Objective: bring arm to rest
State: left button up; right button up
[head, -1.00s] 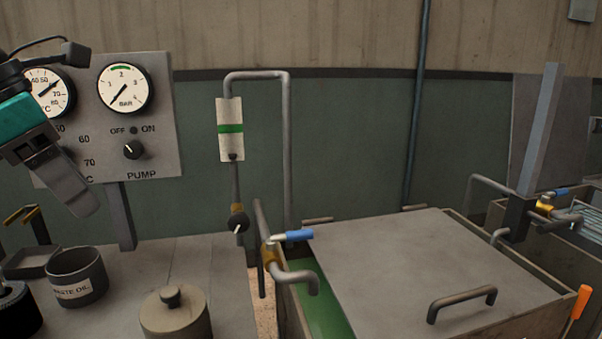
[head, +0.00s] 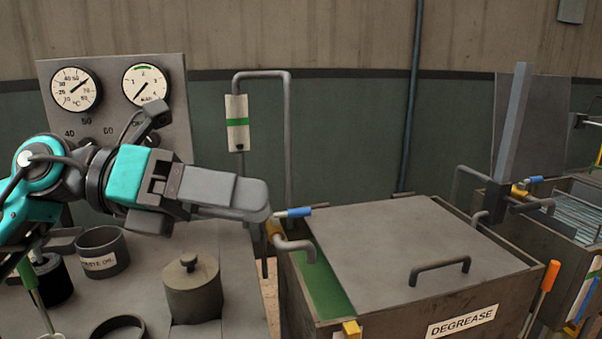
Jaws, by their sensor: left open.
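My left arm comes in from the left in the head view, and my left gripper (head: 240,198) points to the right in front of the control panel (head: 170,75). Its jaws are seen from the side, one in front of the other. I see nothing held in it. Its tip overlaps the blue-handled tap (head: 292,212) closely in the picture; whether they touch I cannot tell. My right gripper is not in view.
Below the arm stand a lidded grey pot (head: 192,290) and a waste oil cup (head: 101,262). The degrease tank has a grey lid (head: 400,250) with a handle, leaving a green strip open at its left. An orange-handled tool (head: 549,277) is at its right corner.

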pick_arm(q)
jog(key=w+a+f+n+t+y, duration=0.1)
jog(key=w+a+n+t, duration=0.25)
jog(key=n+t, duration=0.85)
jog(key=w+a+n+t+y, duration=0.1)
jog(key=w+a+n+t, duration=0.25)
jog(key=n+t, duration=0.8)
jog(key=w+a+f+n+g+y, duration=0.1)
jog(key=a+f+n+g+y, duration=0.15)
jog(key=f+n+y, duration=0.45)
jog(key=a+f+n+g+y, duration=0.25)
jog(key=f+n+y, duration=0.25)
jog(key=f+n, duration=0.25)
jog(key=s+a+f+n+g+y, duration=0.25)
jog(key=s+f+n+g, duration=0.2)
jog(key=f, duration=0.55)
jog(key=s+f+n+g, duration=0.1)
jog(key=s+f+g, duration=0.5)
jog(key=s, duration=0.4)
jog(key=s+f+n+g, duration=0.1)
jog(key=s+f+g, duration=0.3)
jog(key=s+f, duration=0.45)
jog(key=w+d+f+t+h, duration=0.2)
jog(key=w+f+t, duration=0.5)
jog(key=f, duration=0.1)
jog(key=shift+w+d+f, duration=0.15)
jog(key=shift+w+d, duration=0.05)
jog(key=shift+d, duration=0.2)
